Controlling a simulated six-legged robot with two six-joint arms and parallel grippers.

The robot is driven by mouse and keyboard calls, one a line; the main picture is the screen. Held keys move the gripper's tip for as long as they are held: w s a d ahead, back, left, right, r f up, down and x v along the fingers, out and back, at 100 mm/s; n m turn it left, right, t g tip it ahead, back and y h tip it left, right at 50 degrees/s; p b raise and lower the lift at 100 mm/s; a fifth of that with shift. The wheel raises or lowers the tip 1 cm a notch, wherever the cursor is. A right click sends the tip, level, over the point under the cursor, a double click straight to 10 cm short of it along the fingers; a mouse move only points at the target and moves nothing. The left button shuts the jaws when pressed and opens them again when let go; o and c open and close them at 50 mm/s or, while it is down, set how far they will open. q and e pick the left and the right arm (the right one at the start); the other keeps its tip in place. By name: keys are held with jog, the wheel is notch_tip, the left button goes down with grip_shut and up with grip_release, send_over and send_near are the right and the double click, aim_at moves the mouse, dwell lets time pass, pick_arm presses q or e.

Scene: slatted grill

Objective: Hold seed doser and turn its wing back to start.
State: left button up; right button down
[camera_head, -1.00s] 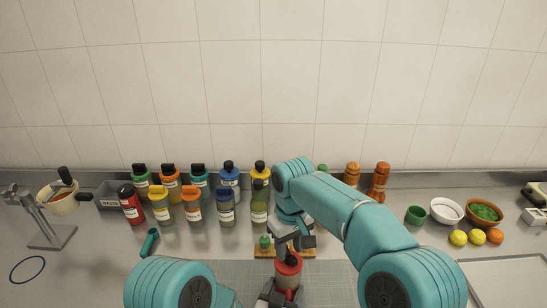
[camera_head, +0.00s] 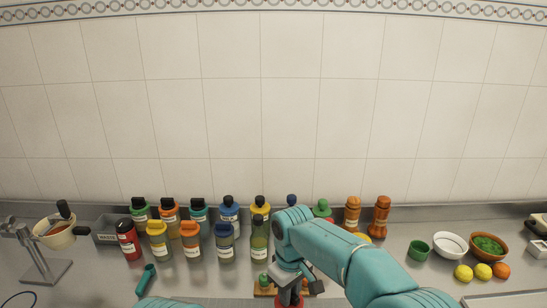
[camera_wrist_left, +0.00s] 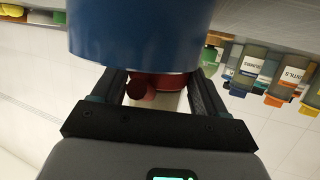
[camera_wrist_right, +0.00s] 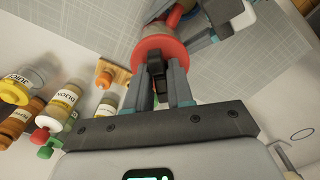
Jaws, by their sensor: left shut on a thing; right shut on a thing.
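The seed doser shows its red rim (camera_head: 290,301) at the bottom edge of the head view, directly below my right gripper (camera_head: 291,279). In the right wrist view its red top (camera_wrist_right: 165,48) is wide and round, and my right gripper (camera_wrist_right: 165,92) is shut on the dark wing on it. In the left wrist view my left gripper (camera_wrist_left: 158,95) is shut on the doser's red body (camera_wrist_left: 165,84), partly hidden by a large blue cylinder (camera_wrist_left: 145,35) that I cannot identify. The left gripper is below the head view's edge.
A row of labelled bottles (camera_head: 190,236) stands along the back left. A small wooden board (camera_head: 265,291) lies beside the doser. A green cup (camera_head: 418,250), bowls (camera_head: 450,244) and fruit (camera_head: 483,271) are on the right. A metal stand (camera_head: 35,255) is far left.

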jog(key=shift+n, duration=2.4)
jog(key=n, duration=0.3)
jog(key=shift+n, duration=0.8)
jog(key=c, duration=0.9)
grip_release()
